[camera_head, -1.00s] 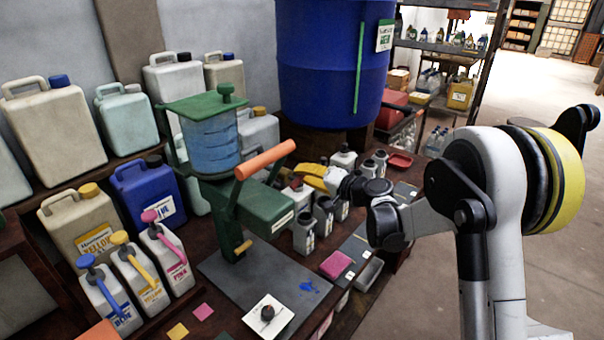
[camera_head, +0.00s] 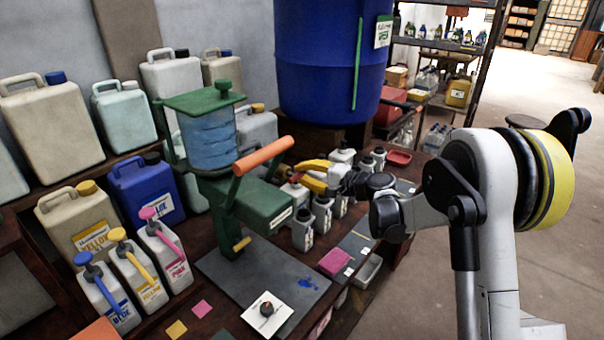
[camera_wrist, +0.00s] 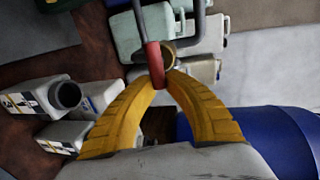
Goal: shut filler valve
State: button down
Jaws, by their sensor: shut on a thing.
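A red lever (camera_wrist: 154,62) with a brass-coloured valve body (camera_wrist: 168,50) beside it shows in the wrist view, near grey pipes. My gripper (camera_wrist: 157,80) has yellow fingers that close around the lower end of the red lever. In the head view my gripper (camera_head: 312,178) is behind the orange-handled green filling machine (camera_head: 262,205), just in front of the blue drum (camera_head: 330,80). The valve is hard to make out there, and how far the lever is turned cannot be told.
Several small grey bottles (camera_head: 322,214) stand on the bench close below my gripper. Large jugs (camera_head: 50,125) line the wall at left. A white card with a dark knob (camera_head: 267,310) lies on the grey mat. Open floor (camera_head: 560,130) is at the right.

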jog(key=c, duration=1.4)
grip_release()
jog(key=shift+d, duration=0.1)
jog(key=v, duration=1.2)
